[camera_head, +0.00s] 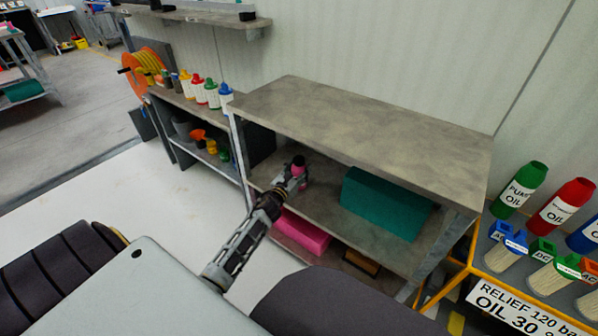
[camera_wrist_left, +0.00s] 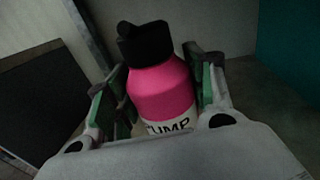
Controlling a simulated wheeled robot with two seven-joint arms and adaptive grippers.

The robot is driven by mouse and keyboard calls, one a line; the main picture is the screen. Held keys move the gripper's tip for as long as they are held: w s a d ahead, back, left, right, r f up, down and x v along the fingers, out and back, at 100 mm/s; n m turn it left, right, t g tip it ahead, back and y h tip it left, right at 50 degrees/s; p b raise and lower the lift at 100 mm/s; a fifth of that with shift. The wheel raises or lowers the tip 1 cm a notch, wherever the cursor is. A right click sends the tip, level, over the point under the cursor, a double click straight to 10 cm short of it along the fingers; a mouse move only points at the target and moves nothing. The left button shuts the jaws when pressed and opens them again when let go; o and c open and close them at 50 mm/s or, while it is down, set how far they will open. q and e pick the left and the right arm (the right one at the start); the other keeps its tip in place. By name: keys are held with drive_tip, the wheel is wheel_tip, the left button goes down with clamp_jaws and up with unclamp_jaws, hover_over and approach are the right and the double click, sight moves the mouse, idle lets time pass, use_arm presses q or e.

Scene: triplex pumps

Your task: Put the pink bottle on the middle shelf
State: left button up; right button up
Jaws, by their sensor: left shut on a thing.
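The pink bottle (camera_head: 304,176) has a black cap and stands upright in my left gripper (camera_head: 296,178), at the left part of the middle shelf (camera_head: 330,199) of the grey shelf unit. In the left wrist view the pink bottle (camera_wrist_left: 162,92) sits between the two fingers of my left gripper (camera_wrist_left: 160,95), which are shut on it. A white label with dark letters shows low on it. The bottle's base is hidden, so I cannot tell whether it touches the shelf. My right gripper is not in view.
A teal box (camera_head: 385,203) stands to the right on the same shelf. A pink box (camera_head: 301,234) lies on the level below. The unit's top board (camera_head: 370,115) hangs over the shelf. Several bottles stand on the left bench (camera_head: 190,103) and in the yellow rack (camera_head: 462,270) at right.

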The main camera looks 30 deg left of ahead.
sight(295, 174)
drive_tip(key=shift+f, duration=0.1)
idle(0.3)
use_arm(q)
drive_tip(key=o, duration=1.3)
drive_tip(key=shift+f, duration=0.1)
drive_tip(key=shift+c, duration=0.2)
drive_tip(key=shift+s, duration=0.45)
drive_tip(key=shift+s+d+p, duration=0.15)
drive_tip(key=shift+s+p, duration=0.25)
drive_tip(key=shift+s, duration=0.7)
drive_tip(key=s, duration=0.4)
drive_tip(key=shift+d+p, duration=0.15)
drive_tip(key=shift+p, duration=0.15)
drive_tip(key=shift+s+d, duration=0.1)
drive_tip(key=shift+s, duration=1.1)
drive_tip(key=shift+s+p, duration=0.3)
drive_tip(key=shift+s, duration=0.95)
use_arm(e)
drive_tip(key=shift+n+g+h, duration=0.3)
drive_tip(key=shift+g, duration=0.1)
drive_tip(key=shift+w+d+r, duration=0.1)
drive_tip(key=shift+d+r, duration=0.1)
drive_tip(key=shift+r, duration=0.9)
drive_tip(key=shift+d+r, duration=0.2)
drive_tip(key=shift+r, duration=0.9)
